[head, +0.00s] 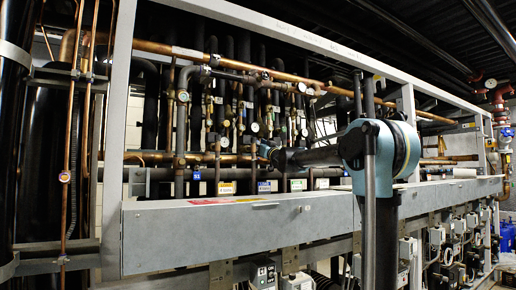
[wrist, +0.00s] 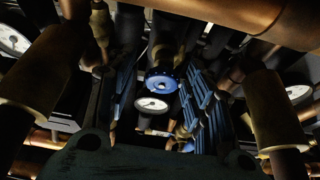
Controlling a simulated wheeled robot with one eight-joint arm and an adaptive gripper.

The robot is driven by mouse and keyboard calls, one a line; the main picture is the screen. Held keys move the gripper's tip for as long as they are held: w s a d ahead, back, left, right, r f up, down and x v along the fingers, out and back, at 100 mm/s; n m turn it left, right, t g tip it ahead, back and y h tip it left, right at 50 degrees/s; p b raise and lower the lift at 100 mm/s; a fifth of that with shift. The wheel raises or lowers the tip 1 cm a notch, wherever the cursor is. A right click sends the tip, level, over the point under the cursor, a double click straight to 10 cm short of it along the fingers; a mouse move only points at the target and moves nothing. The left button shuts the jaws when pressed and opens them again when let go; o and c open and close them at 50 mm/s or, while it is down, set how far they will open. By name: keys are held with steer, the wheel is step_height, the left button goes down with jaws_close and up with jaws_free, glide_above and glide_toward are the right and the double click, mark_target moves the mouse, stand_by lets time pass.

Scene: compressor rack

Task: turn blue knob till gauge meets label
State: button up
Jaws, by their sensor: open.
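The blue knob (wrist: 163,83) is round with a toothed rim and sits near the middle of the wrist view. A small white-faced gauge (wrist: 152,104) shows just below it; its needle and numbers are too small to read. My gripper (wrist: 162,76) is open, with one blue-padded finger to the left of the knob and one to the right. I see gaps between the fingers and the knob, but cannot tell how deep the knob lies between them. In the head view my gripper (head: 268,152) reaches in among the pipes, and the knob cannot be made out there. Several labels, one yellow (head: 227,188), hang along the rack.
Copper pipes with brass fittings (wrist: 275,108) stand close on both sides of my gripper, and a thick copper pipe (wrist: 225,12) crosses above. Other gauges (wrist: 14,41) show at the sides. A long grey beam (head: 240,228) runs across the front of the rack.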

steer(key=shift+w+a+r, duration=0.2)
steer(key=shift+w, duration=0.15)
steer(key=c, duration=1.1)
steer(key=shift+n+g+y, duration=0.7)
steer(key=shift+n+y, duration=0.2)
steer(key=shift+n, duration=1.1)
steer(key=o, duration=1.1)
steer(key=shift+d, duration=0.1)
steer(key=shift+s, duration=0.1)
